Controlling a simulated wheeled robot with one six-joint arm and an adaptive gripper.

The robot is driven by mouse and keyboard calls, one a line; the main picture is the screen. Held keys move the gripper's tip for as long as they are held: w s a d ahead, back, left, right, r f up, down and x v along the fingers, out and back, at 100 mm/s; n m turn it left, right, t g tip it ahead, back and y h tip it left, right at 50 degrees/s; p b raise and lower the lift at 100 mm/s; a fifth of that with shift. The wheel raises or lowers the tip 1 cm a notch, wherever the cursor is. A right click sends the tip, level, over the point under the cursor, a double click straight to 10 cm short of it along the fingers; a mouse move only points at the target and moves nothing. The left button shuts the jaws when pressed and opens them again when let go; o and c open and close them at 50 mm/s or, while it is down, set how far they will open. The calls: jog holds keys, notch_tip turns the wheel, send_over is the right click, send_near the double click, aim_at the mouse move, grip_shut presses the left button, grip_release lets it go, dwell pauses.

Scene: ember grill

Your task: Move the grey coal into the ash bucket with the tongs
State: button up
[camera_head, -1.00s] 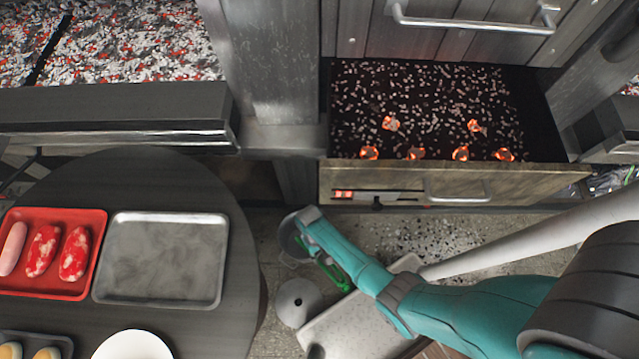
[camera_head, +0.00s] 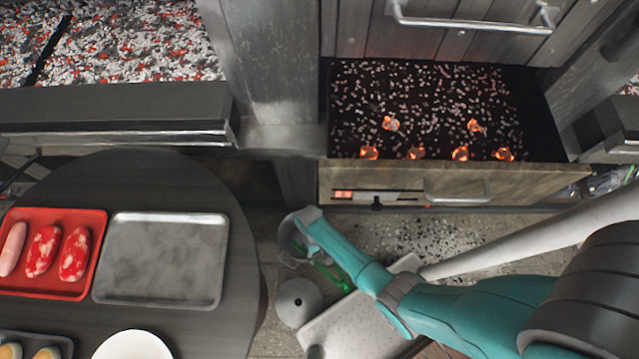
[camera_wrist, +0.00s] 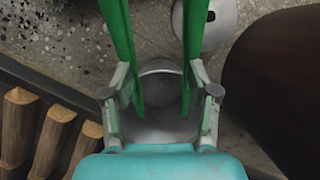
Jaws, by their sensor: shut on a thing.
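My gripper (camera_wrist: 159,84) is shut on the green tongs (camera_wrist: 119,35), with a finger at each arm of the tongs. In the head view the tongs (camera_head: 338,277) are mostly hidden by my teal arm. A round grey metal bucket (camera_wrist: 160,127) lies below the gripper and tongs in the wrist view. It shows partly in the head view (camera_head: 286,236), on the floor left of my wrist. The tongs' tips are out of the wrist view, and I cannot tell whether they hold a coal. I cannot make out a grey coal.
An open drawer (camera_head: 340,185) holds several glowing orange coals (camera_head: 461,153) and pale ash bits. A round grey lid (camera_head: 298,302) lies near the bucket. A round dark table (camera_head: 160,185) with a red tray (camera_head: 98,262) and grey tray (camera_head: 160,260) stands left. Logs (camera_wrist: 50,140) lie nearby.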

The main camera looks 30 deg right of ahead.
jog(key=shift+r, duration=3)
jog(key=shift+o, duration=0.2)
grip_shut()
